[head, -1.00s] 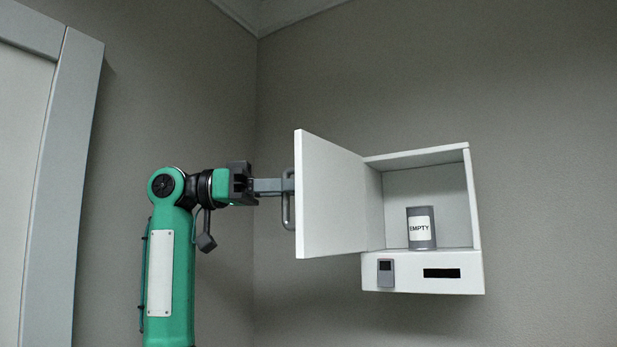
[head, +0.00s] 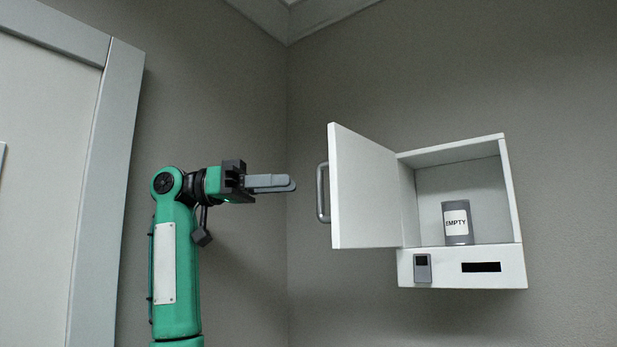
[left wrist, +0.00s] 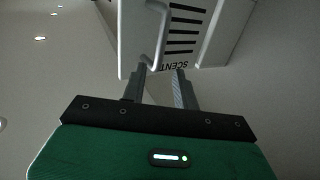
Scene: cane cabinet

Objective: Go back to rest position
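My left gripper (head: 290,184) points right toward the cabinet door, with a small gap between its fingertips and the handle. In the left wrist view its two fingers (left wrist: 160,82) stand apart with nothing between them. The white cabinet door (head: 365,190) stands open, swung out to the left. Its grey bar handle (head: 322,192) is free of the gripper, and it also shows in the left wrist view (left wrist: 160,35). My right gripper is in neither view.
The white wall cabinet (head: 410,270) holds a grey can (head: 457,222) labelled EMPTY. A small grey device (head: 422,268) and a black slot (head: 481,267) are on its lower front. A white door frame (head: 105,200) stands at the left. The grey wall between is bare.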

